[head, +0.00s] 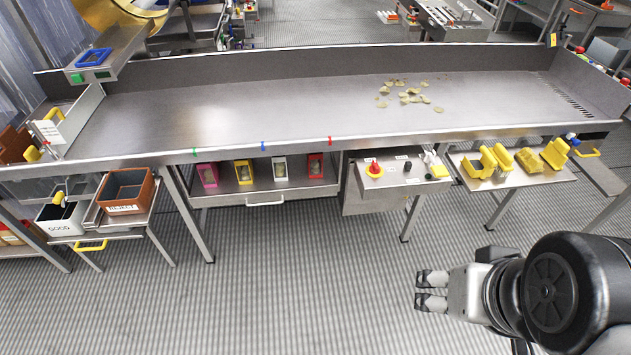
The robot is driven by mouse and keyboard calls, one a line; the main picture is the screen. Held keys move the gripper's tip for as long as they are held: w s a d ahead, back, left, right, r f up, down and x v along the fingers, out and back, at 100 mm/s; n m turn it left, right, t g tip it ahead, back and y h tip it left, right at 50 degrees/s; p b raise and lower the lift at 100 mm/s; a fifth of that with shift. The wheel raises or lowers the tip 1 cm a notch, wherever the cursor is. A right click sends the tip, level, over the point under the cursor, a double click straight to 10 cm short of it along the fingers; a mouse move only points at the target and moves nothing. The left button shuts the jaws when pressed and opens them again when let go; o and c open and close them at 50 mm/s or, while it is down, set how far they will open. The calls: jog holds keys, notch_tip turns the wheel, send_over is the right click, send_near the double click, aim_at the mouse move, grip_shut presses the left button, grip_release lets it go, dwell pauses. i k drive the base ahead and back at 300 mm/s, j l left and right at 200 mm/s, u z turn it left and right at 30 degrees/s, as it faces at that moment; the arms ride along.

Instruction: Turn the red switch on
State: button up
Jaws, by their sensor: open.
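A small red tab (330,141) stands on the front edge of the long metal table, right of a blue tab (263,146) and a green tab (195,152). A red button on a yellow base (374,169) sits on a metal control box below the table edge, beside a small black part (402,157). I cannot tell which red part is the switch, nor its on or off state. My gripper (420,289) is at the lower right, over the floor. It is open and empty, pointing left, apart from the table and the box.
The long metal table (250,105) carries scattered chips (408,94). Yellow scoops (529,160) lie on a shelf right of the box. Several coloured holders (244,172) stand on a shelf to its left. A REJECT bin (126,190) is farther left. The ribbed floor (300,280) in front is clear.

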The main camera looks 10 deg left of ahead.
aim_at(373, 168)
jog(key=k+j+u, duration=0.1)
jog(key=i+j+u, duration=0.1)
jog(key=i, duration=0.5)
jog(key=i+j+u, duration=0.1)
jog(key=i+j, duration=0.15)
jog(key=i, duration=0.4)
jog(key=i+j+u, duration=0.15)
jog(key=i, duration=0.5)
